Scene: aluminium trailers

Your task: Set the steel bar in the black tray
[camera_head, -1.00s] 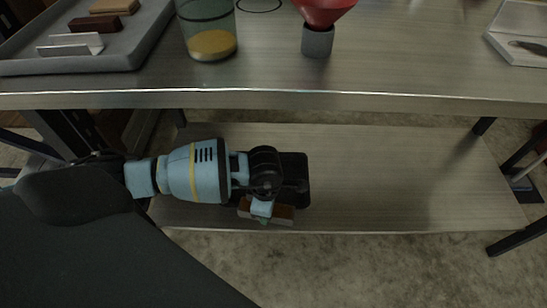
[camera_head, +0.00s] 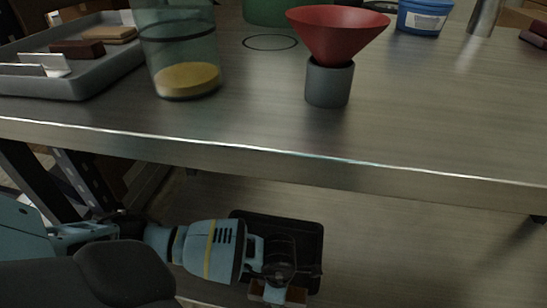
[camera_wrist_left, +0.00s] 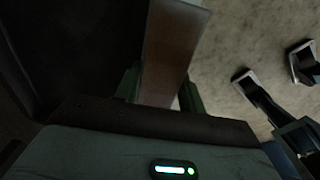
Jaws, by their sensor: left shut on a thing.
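The black tray (camera_head: 300,233) lies on the lower shelf, partly hidden behind my left arm and gripper. My left gripper (camera_head: 279,293) is shut on the steel bar (camera_head: 296,295), which looks brownish in the reflections, at the tray's near edge. In the left wrist view the bar (camera_wrist_left: 173,55) sticks out from between the fingers (camera_wrist_left: 160,92), with a dark area that looks like the tray (camera_wrist_left: 65,45) to its left. I cannot tell how high the bar is above the tray or shelf. My right gripper is not in view.
The metal tabletop (camera_head: 240,125) overhangs the shelf. On it stand a red funnel in a grey holder (camera_head: 329,85), a glass jar with yellow contents (camera_head: 186,80) and a grey tray of blocks (camera_head: 75,85). The lower shelf (camera_head: 400,235) is bare right of the black tray.

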